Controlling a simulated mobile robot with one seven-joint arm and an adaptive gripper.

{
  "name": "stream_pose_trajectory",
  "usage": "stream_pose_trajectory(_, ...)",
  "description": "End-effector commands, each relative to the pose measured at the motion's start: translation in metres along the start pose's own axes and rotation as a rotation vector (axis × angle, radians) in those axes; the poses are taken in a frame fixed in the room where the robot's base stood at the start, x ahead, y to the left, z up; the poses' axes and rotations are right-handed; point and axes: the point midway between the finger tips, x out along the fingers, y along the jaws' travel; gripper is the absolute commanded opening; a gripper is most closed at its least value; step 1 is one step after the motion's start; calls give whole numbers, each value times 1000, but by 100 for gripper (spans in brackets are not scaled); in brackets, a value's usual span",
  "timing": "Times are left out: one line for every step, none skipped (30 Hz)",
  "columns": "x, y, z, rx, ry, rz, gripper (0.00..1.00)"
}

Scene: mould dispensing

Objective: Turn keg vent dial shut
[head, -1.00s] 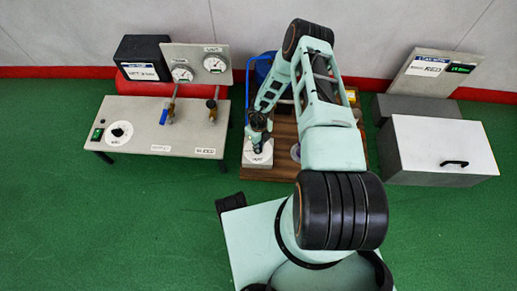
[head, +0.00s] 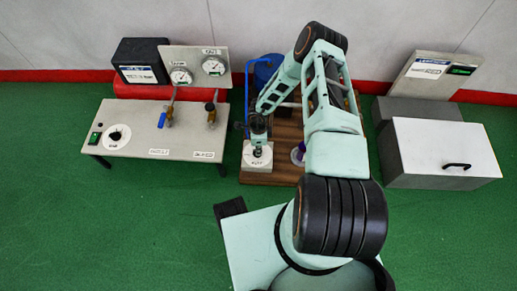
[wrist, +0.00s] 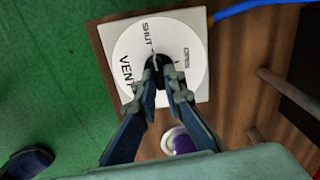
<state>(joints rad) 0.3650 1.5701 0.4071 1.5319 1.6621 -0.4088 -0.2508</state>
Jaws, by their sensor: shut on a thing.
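The keg vent dial is a white disc marked SHUT, OPEN and VENT (wrist: 128,48) on a pale square block (wrist: 203,90). The dial also shows in the head view (head: 257,161), at the front left of the wooden base. A small dark knob stands at its middle, mostly covered by my fingers. My gripper (wrist: 159,68) is shut on this knob, one finger on each side. It also shows from above in the head view (head: 257,146). Which mark the knob points at cannot be told.
A white-rimmed thing with a purple middle (wrist: 178,142) stands beside the dial block on the wooden base (head: 285,135). A blue hose (wrist: 245,8) runs from the block. A bench with gauges and valves (head: 150,140) stands left, a white-fronted box (head: 445,145) right.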

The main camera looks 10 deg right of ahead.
Motion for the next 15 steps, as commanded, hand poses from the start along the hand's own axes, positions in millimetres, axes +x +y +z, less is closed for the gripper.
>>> stream_pose_trajectory(0, 0, 0, -19, 1, 1, 0)
stream_pose_trajectory(0, 0, 0, -29, 1, 1, 0)
stream_pose_trajectory(0, 0, -1, -43, 1, 1, 0)
stream_pose_trajectory(0, 0, -1, -51, 1, 1, 0)
stream_pose_trajectory(0, 0, -1, -58, 1, 1, 0)
stream_pose_trajectory(0, 0, -1, -67, 1, 1, 0)
stream_pose_trajectory(0, 0, -1, -73, 1, 1, 0)
stream_pose_trajectory(0, 0, -1, -77, 1, 1, 0)
stream_pose_trajectory(0, 0, -1, -82, 1, 1, 0)
stream_pose_trajectory(0, 0, -1, -84, 1, 1, 0)
stream_pose_trajectory(0, 0, -1, -86, 1, 1, 0)
stream_pose_trajectory(0, 0, -1, -88, 1, 1, 0)
stream_pose_trajectory(0, 0, -1, -90, 1, 1, 0)
stream_pose_trajectory(0, 0, -1, -90, 1, 1, 0)
stream_pose_trajectory(0, 0, -1, -91, 1, 1, 0)
